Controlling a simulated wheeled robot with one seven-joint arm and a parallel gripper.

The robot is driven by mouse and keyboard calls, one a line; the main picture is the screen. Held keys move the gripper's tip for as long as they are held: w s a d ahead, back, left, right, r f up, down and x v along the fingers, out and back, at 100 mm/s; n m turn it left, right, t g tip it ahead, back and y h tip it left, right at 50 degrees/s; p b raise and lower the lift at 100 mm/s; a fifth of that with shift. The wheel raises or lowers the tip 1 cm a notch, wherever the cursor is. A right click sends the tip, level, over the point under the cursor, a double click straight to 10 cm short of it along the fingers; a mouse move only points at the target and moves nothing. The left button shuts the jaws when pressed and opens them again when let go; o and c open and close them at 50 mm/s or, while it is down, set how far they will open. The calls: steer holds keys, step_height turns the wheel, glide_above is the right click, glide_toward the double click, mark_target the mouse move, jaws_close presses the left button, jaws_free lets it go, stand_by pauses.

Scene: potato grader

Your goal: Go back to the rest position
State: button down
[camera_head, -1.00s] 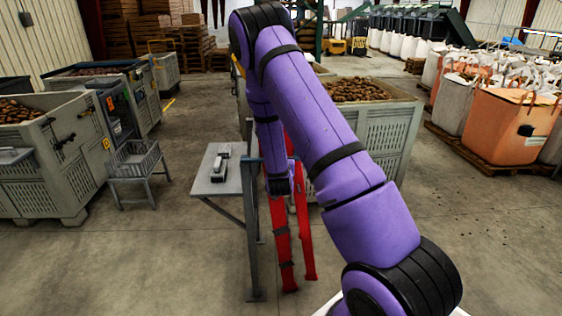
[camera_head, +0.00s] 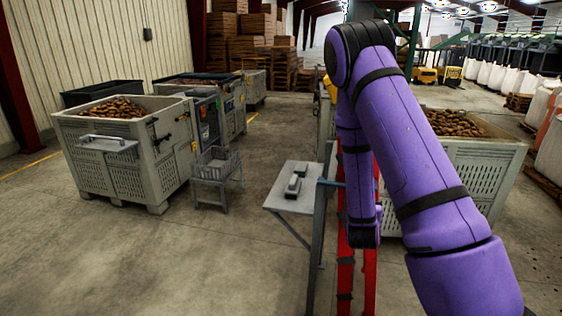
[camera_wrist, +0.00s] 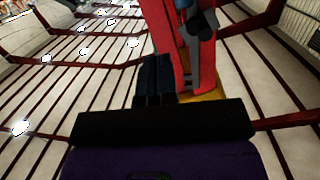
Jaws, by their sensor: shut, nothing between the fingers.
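My purple arm (camera_head: 415,150) rises from the lower right and bends at a black elbow near the top of the head view. Its forearm (camera_head: 354,165) hangs down in front of a red frame (camera_head: 346,270). My gripper (camera_wrist: 156,68) shows in the wrist view as dark fingers close together beyond a black bar. It is shut with nothing between the fingers. In the head view, the fingers cannot be made out.
A small table (camera_head: 276,200) with a grey device (camera_head: 294,184) stands left of the forearm. A potato crate (camera_head: 490,165) stands behind the arm. Another crate (camera_head: 75,150) and a wire basket stand (camera_head: 215,172) are at left.

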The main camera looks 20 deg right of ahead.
steer(key=s+a+r+n+g+y, duration=0.15)
steer(key=a+r+y, duration=0.25)
steer(key=a+r, duration=0.45)
steer(key=s+a+r+n+g+y, duration=0.15)
steer(key=a+r+y, duration=0.35)
steer(key=r, duration=0.6)
steer(key=s+a+r+n+g, duration=0.1)
steer(key=s+r, duration=0.2)
steer(key=s, duration=0.5)
steer(key=s+a+r+n+g, duration=0.2)
steer(key=s+r, duration=0.1)
steer(key=s, duration=0.5)
steer(key=s+a+r+n+g+y, duration=0.1)
steer(key=s+r, duration=0.3)
steer(key=s, duration=0.4)
steer(key=shift+s+a+n+g, duration=0.3)
steer(key=shift+a+g, duration=0.1)
steer(key=shift+a, duration=0.25)
steer(key=shift+r, duration=0.1)
